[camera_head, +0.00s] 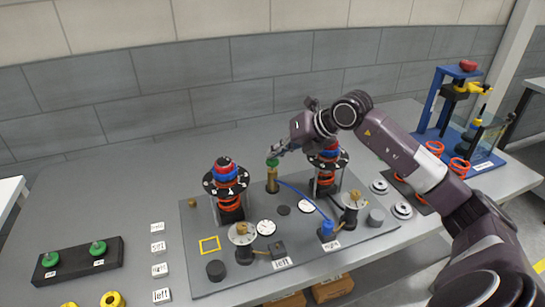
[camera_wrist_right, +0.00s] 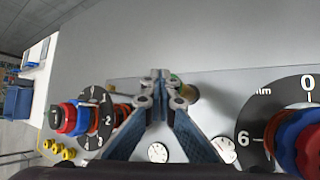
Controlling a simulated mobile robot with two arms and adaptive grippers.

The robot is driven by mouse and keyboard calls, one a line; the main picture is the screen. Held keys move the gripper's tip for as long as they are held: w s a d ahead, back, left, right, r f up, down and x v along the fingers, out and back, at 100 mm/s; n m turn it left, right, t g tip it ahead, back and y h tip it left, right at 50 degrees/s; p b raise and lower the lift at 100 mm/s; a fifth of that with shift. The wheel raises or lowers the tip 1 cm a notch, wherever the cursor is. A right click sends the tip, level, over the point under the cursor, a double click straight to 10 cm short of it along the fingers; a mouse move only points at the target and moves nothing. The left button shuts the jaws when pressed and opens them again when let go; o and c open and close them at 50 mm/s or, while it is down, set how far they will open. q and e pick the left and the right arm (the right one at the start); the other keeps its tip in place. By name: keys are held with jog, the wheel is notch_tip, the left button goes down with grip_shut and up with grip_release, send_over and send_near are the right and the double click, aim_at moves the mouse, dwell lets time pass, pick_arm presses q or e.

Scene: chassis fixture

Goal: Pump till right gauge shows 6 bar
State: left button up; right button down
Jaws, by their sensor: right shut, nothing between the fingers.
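The hand pump (camera_head: 272,184) is a brass cylinder with a green top, standing upright on the grey board. A blue hose runs from it toward a blue fitting (camera_head: 327,229) by the "right" label. My right gripper (camera_head: 276,150) is shut and empty, its tips close to the green top; I cannot tell if they touch. In the wrist view the shut tips (camera_wrist_right: 161,78) partly cover the pump (camera_wrist_right: 188,92). The right gauge (camera_head: 306,206) is a small white dial; it also seems to show in the wrist view (camera_wrist_right: 224,148). Its reading is too small to tell. My left gripper is not in view.
Another white gauge (camera_head: 266,227) lies to the left. Two spring towers with black dials, the left one (camera_head: 226,182) and the right one (camera_head: 327,160), flank the pump. A blue press frame (camera_head: 440,105) stands at the right. The table's back left is clear.

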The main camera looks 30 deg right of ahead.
aim_at(275, 161)
jog(key=shift+f+b, duration=0.3)
jog(key=shift+f, duration=0.2)
dwell(0.4)
jog(key=shift+r+p, duration=1.2)
jog(key=shift+r, duration=0.55)
notch_tip(275, 161, up, 5)
jog(key=p, duration=0.3)
dwell(0.5)
